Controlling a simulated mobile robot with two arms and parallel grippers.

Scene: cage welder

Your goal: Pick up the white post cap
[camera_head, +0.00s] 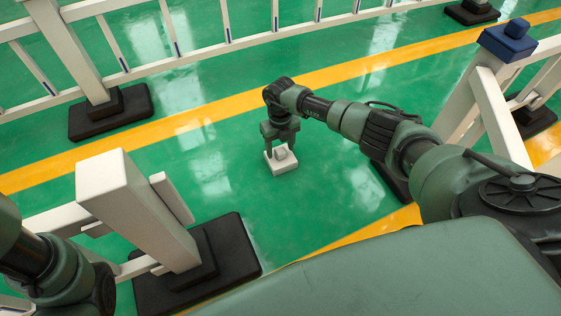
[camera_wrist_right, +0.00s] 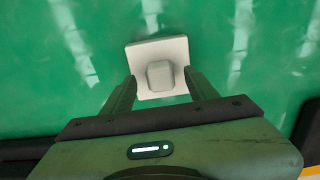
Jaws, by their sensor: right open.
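The white post cap (camera_head: 282,160) lies on the green floor near the middle of the head view. It has a square base with a smaller raised block on top. In the right wrist view the cap (camera_wrist_right: 160,52) sits straight ahead of the fingers, its raised block between the two fingertips in the picture. My right gripper (camera_head: 280,143) is open and points down at the cap from just above. In the right wrist view its fingertips (camera_wrist_right: 158,80) overlap the cap's base; I cannot tell if they touch it. My left arm shows at the lower left, but its gripper is out of sight.
A post without a cap-like blue top (camera_head: 135,205) stands on a black foot at the lower left. A post with a blue cap (camera_head: 508,38) stands at the right. A white fence (camera_head: 200,52) runs along the back. The green floor around the cap is clear.

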